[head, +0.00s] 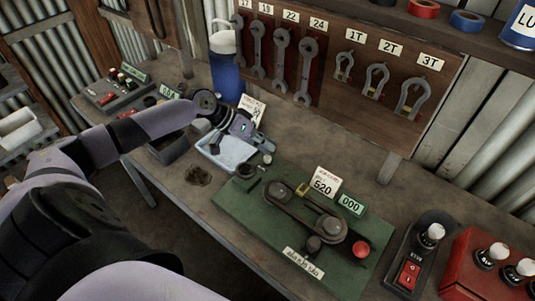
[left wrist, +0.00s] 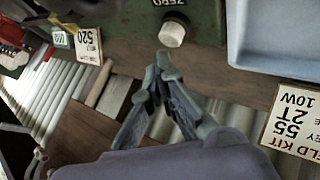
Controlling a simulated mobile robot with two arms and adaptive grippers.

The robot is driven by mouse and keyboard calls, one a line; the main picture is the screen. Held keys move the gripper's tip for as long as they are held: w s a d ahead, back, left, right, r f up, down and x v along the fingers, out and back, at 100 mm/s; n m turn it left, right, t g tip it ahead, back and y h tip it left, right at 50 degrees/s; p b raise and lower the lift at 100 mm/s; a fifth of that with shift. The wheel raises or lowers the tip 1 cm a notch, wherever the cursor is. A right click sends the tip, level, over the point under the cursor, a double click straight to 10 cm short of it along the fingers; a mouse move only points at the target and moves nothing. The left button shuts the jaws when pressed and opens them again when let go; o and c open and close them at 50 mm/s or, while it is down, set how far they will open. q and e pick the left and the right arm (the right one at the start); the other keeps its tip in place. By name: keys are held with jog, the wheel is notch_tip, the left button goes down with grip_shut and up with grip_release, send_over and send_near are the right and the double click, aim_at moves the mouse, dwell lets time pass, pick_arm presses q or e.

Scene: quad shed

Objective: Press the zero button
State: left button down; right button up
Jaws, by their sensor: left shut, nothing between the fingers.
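The zero button (left wrist: 172,34) is a pale round knob on a green base (left wrist: 125,20), with a "ZERO" label beside it in the left wrist view. My left gripper (left wrist: 162,58) is shut and empty there, its tips close to the knob; I cannot tell whether they touch. In the head view, the left gripper (head: 264,143) reaches over the bench near the upper-left corner of the green base (head: 232,203). That base carries a dark lever, a red knob (head: 361,249), a "520" card (head: 324,184) and a "000" display (head: 351,205). My right gripper is out of view.
A pale blue tray (head: 214,158) lies under the left gripper, with a field kit card (head: 251,108) behind it. A blue flask (head: 225,75) stands behind. A black switch box (head: 409,275) and red box (head: 458,278) stand at right. Wrenches hang on the wall board.

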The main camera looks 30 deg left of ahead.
pick_arm(q)
jog(key=shift+r, duration=0.1)
notch_tip(320, 180, up, 5)
jog(key=p, duration=0.4)
dwell(0.3)
dwell(0.4)
